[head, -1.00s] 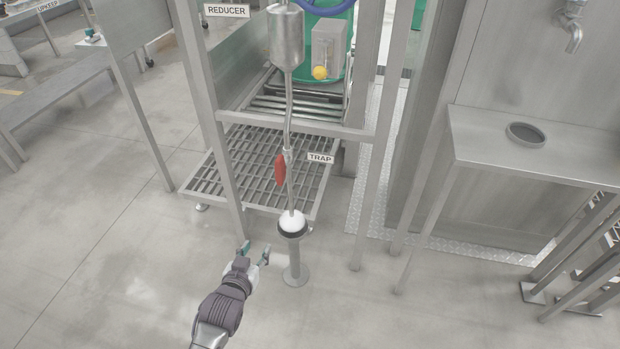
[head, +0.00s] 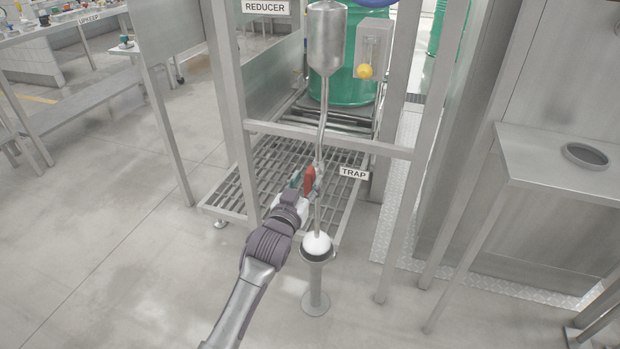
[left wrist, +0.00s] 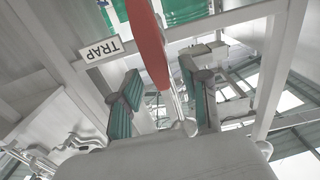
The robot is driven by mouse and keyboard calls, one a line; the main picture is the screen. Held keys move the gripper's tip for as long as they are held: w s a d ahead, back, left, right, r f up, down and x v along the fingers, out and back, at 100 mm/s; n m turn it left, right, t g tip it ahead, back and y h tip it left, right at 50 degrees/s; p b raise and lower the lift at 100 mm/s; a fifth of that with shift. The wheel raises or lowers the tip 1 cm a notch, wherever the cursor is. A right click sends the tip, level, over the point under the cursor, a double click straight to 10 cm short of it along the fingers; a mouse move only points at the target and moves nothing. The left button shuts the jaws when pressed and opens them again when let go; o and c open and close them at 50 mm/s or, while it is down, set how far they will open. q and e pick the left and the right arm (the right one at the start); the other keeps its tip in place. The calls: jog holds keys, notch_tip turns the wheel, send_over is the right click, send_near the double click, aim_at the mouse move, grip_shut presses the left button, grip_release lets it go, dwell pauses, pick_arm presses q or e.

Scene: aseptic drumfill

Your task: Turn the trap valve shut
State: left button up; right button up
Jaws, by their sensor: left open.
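The trap valve's red handle (head: 309,181) is on the thin vertical pipe beside the TRAP label (head: 354,173). The handle points down along the pipe. My left gripper (head: 302,184) is at the handle, with its teal fingers partly hidden behind it in the head view. In the left wrist view the open fingers (left wrist: 165,105) stand apart, and the red handle (left wrist: 148,42) shows between and beyond them. I cannot tell whether a finger touches it. My right gripper is not in view.
A white-topped drain cup on a stand (head: 317,248) is below the pipe. Frame posts and a crossbar (head: 330,138) surround the valve, and a roller grate (head: 270,180) lies behind. A steel shelf (head: 560,165) is at right.

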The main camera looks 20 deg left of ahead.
pick_arm(q)
jog(key=shift+w, duration=1.45)
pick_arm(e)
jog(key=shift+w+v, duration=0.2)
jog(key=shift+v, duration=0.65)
pick_arm(q)
jog(key=shift+c, duration=0.4)
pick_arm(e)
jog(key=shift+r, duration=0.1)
pick_arm(q)
grip_shut()
